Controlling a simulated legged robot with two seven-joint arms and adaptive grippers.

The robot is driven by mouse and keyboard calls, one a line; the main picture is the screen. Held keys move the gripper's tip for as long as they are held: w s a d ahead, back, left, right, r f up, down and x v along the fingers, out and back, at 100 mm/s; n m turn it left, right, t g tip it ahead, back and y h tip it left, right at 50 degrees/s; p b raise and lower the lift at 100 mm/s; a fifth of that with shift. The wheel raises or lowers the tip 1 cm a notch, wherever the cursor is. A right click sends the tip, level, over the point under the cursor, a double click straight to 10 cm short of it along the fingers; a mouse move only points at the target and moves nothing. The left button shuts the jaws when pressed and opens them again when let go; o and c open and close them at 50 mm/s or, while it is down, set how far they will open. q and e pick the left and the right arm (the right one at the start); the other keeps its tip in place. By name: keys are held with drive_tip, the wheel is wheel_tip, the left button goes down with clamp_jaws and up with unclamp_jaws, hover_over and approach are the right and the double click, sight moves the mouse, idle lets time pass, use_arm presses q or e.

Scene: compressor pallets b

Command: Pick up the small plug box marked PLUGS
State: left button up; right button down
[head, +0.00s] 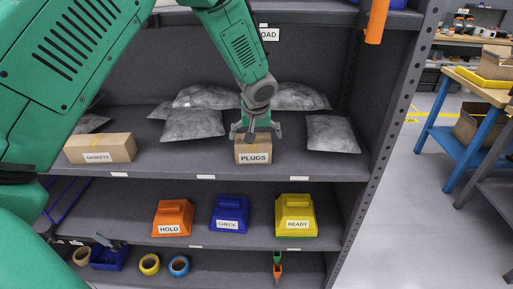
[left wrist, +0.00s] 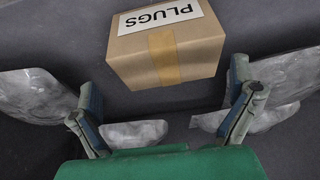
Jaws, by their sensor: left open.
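The small cardboard plug box (head: 253,153) marked PLUGS stands on the upper shelf in the head view, near the shelf's front edge. In the left wrist view the box (left wrist: 165,50) shows its white label and a tape strip, ahead of and between the two fingers. My left gripper (head: 256,131) reaches down just above and behind the box in the head view. Its fingers (left wrist: 165,105) are spread wide in the left wrist view, with nothing between the tips. I cannot tell whether any finger touches the box. My right gripper is in neither view.
A GASKETS box (head: 100,148) stands left on the same shelf. Silvery bags (head: 193,124) lie on both sides, one close at the right (head: 331,134). Orange HOLD (head: 173,217), blue CHECK (head: 229,213) and yellow READY (head: 296,214) bins stand below. The shelf post (head: 385,130) bounds the right.

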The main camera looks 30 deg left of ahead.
use_arm(q)
drive_tip(key=a+f, duration=0.1)
drive_tip(key=w+a+f, duration=0.1)
drive_tip(key=f, duration=0.1)
drive_tip(key=shift+a+f, duration=0.2)
drive_tip(key=shift+a, duration=0.05)
drive_tip(key=shift+d+r, duration=0.2)
drive_tip(key=shift+d, duration=0.25)
drive_tip(key=c, duration=1)
drive_tip(key=shift+o, duration=0.2)
drive_tip(key=shift+d+r, duration=0.15)
drive_tip(key=shift+d, duration=0.15)
